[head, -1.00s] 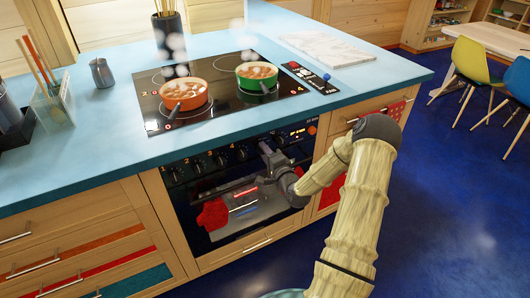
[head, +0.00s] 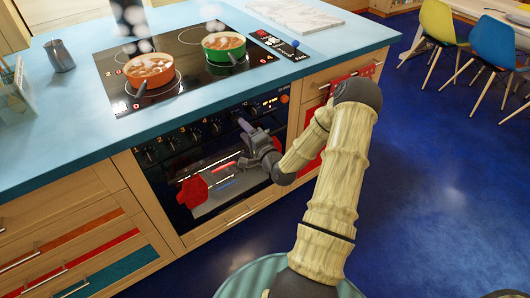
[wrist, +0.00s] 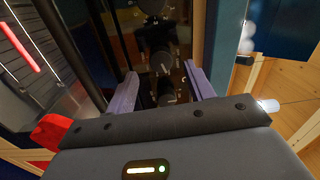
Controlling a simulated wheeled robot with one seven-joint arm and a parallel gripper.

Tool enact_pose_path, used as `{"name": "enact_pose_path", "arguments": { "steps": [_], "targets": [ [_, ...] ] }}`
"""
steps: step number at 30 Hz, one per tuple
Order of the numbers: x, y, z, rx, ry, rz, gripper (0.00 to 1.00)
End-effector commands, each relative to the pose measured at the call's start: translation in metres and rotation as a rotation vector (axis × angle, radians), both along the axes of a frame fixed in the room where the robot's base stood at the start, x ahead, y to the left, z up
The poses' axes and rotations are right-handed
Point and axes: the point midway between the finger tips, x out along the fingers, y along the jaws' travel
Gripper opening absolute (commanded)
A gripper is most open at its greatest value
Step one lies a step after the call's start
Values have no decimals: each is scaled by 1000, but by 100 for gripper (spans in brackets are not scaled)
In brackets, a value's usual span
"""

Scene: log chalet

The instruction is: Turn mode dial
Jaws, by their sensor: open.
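The oven's front panel carries a row of dark dials (head: 195,133) with white marks. I cannot tell which one is the mode dial. My gripper (head: 239,144) is in front of the right part of this row in the head view, with its jaws apart. In the wrist view, my gripper (wrist: 162,88) has its two purple-grey fingers spread. A dark round dial (wrist: 162,62) with white marks around it shows beyond and between the fingertips. Whether the fingers touch it cannot be told. The gripper hides part of the panel in the head view.
An orange pot (head: 150,71) and a green pot (head: 222,46) stand on the black cooktop (head: 125,98) above. A red mitt-like thing (head: 193,191) is at the oven door's left. An orange knob (head: 284,98) sits at the panel's right end.

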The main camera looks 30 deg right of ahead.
Motion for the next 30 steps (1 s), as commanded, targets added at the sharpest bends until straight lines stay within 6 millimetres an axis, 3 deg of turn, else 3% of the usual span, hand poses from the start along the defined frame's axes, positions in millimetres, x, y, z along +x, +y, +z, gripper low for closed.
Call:
{"name": "enact_pose_path", "arguments": {
  "steps": [18,22,30],
  "targets": [
    [-119,-6,-5,2,3,-1,53],
    [-130,-5,-5,2,1,1,53],
    [-132,-5,-5,1,1,2,53]
  ]
}}
